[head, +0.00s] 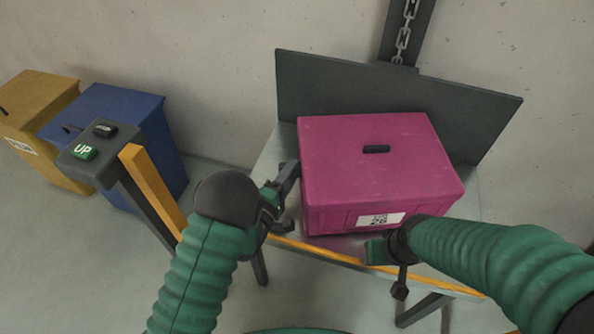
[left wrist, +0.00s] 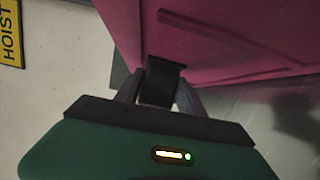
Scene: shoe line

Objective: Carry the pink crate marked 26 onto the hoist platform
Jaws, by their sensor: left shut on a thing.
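The pink crate (head: 375,170), with a white label reading 26 on its front, is over the grey hoist platform (head: 268,160), before its dark back panel. I cannot tell whether its bottom touches the platform. My left gripper (head: 287,200) is at the crate's left side. In the left wrist view the left gripper (left wrist: 160,95) is shut on a dark side handle (left wrist: 163,80) of the pink crate (left wrist: 225,45).
A post with an UP button box (head: 98,150) stands left of the platform. A blue crate (head: 125,115) and a yellow crate (head: 40,110) stand behind it by the wall. A chain (head: 404,30) runs up a dark mast behind. A yellow HOIST sign (left wrist: 10,35) shows in the left wrist view.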

